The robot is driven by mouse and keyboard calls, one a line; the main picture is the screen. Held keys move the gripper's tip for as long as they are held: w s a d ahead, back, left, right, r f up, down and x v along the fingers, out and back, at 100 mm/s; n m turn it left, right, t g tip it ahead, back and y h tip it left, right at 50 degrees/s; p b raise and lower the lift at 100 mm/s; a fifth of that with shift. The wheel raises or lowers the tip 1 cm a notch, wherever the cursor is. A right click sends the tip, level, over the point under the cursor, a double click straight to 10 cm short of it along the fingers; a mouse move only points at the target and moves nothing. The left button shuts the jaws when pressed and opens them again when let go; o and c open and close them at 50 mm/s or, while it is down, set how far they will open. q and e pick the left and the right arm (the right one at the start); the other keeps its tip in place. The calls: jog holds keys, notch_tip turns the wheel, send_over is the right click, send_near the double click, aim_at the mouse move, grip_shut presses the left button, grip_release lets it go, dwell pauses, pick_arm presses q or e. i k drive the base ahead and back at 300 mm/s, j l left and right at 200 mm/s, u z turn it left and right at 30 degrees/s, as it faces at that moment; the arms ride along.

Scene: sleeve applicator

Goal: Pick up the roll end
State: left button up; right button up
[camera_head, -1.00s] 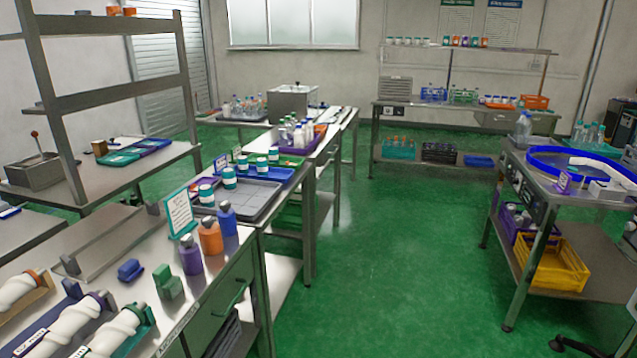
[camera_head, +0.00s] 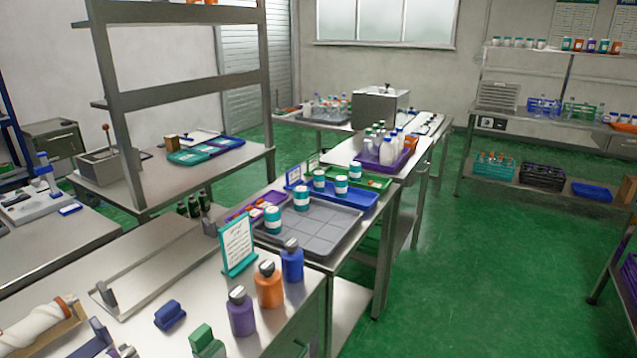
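A white roll (camera_head: 38,328) with an orange-brown end lies in a tan holder at the bottom left of the near steel bench (camera_head: 190,275). It runs off the left edge of the head view, so only part of it shows. Parts of a blue holder (camera_head: 92,342) show beside it, cut off by the bottom edge. I cannot tell which end of the roll is the free one. Neither of my grippers is in view.
Purple (camera_head: 241,314), orange (camera_head: 268,287) and blue (camera_head: 291,262) bottles stand on the bench beside a teal-framed sign (camera_head: 238,244). A blue block (camera_head: 169,315) and a green block (camera_head: 206,343) sit nearer. Green floor (camera_head: 460,270) is clear to the right.

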aim_at(318, 177)
jog(key=u, duration=0.8)
jog(key=i+l+u, duration=0.2)
jog(key=l+u, duration=0.3)
jog(key=l, duration=0.15)
jog(key=i+l+u, duration=0.1)
jog(key=l+u, duration=0.4)
jog(key=l, duration=0.15)
jog(key=l+u, duration=0.5)
jog(key=l, duration=0.2)
